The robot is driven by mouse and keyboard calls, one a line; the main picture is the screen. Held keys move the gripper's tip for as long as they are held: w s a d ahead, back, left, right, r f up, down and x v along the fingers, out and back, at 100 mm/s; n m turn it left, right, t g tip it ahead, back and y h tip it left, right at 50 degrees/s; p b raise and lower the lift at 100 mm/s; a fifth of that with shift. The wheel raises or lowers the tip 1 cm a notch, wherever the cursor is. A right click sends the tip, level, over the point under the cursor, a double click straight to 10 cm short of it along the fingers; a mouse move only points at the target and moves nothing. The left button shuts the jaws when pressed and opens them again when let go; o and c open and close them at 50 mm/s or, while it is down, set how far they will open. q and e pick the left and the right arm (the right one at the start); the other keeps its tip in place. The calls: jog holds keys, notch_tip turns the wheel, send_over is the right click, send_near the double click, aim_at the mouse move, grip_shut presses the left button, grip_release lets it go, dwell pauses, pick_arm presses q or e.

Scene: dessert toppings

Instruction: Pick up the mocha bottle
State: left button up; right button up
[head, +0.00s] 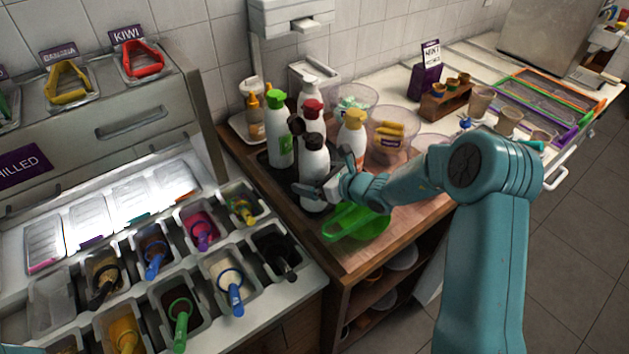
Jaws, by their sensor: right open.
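Several white squeeze bottles stand upright on a dark tray on the wooden counter. The front one, with a dark cap (315,156), looks like the mocha bottle, though I cannot read a label. My right gripper (327,174) is open beside this bottle's lower body, its fingers pointing toward it from the right. One finger overlaps the bottle in the picture; I cannot tell whether they touch. My left gripper is not in view.
Close by stand a green-capped bottle (280,140), a red-capped bottle (312,115) and an orange-capped bottle (351,136). A green tool (358,222) lies below my right gripper. Topping bins (228,283) fill the left counter.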

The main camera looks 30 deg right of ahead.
aim_at(313, 136)
jog(key=shift+w+f, duration=0.15)
jog(key=c, duration=0.8)
jog(key=shift+r, duration=0.2)
jog(key=shift+r, duration=0.1)
jog(key=shift+w+d+r, duration=0.1)
jog(key=shift+r, duration=0.15)
notch_tip(313, 136, up, 12)
jog(key=shift+r+p, duration=0.1)
jog(key=shift+p, duration=0.2)
notch_tip(313, 136, up, 5)
jog(key=shift+p, duration=0.7)
jog(key=o, duration=0.5)
jog(key=shift+r, duration=0.55)
jog(key=shift+r+p, duration=0.3)
jog(key=c, duration=0.5)
jog(key=shift+r, duration=0.25)
